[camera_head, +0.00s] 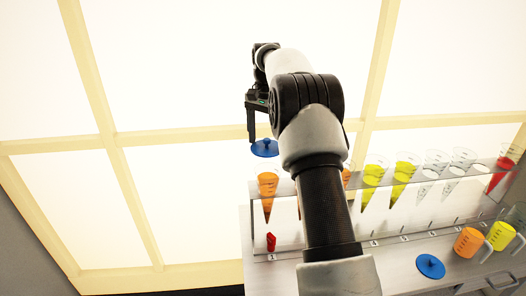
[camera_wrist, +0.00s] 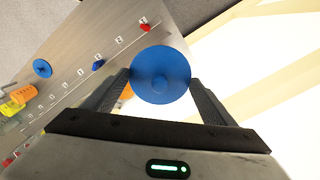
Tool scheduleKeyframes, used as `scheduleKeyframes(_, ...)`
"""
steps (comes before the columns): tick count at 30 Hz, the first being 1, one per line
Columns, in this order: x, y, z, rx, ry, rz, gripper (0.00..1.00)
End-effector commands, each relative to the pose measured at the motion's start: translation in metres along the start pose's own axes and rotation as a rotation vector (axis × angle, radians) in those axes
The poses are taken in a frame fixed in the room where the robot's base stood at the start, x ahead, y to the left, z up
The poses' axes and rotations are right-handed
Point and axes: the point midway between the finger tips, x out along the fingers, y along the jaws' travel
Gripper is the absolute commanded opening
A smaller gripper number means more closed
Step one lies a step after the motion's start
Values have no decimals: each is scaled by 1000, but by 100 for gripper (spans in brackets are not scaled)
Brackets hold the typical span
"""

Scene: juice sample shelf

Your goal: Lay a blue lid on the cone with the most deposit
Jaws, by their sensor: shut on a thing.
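My gripper (camera_head: 252,118) is shut on a blue lid (camera_head: 265,148) and holds it above the left end of the rack. In the wrist view the lid (camera_wrist: 160,75) sits between the two fingers of my gripper (camera_wrist: 163,88). The leftmost cone (camera_head: 267,185) holds orange liquid and stands just below the lid, with a gap between them. More cones stand to the right: yellow ones (camera_head: 373,172), clear ones (camera_head: 433,165) and a red one (camera_head: 500,178). My arm hides part of the row, including most of another orange cone.
A second blue lid (camera_head: 430,266) lies on the grey table (camera_head: 400,284) in front of the rack. An orange jug (camera_head: 468,241) and a yellow jug (camera_head: 500,236) stand at the right. A pale lit window wall is behind.

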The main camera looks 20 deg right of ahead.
Motion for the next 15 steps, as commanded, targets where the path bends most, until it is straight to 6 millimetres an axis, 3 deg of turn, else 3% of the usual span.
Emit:
scheduleKeyframes(3,-2,2,-9,47,-3,-2,57)
scheduleKeyframes(9,35,2,-9,55,-6,-1,57)
scheduleKeyframes(15,55,1,-9,53,-2,-5,57)
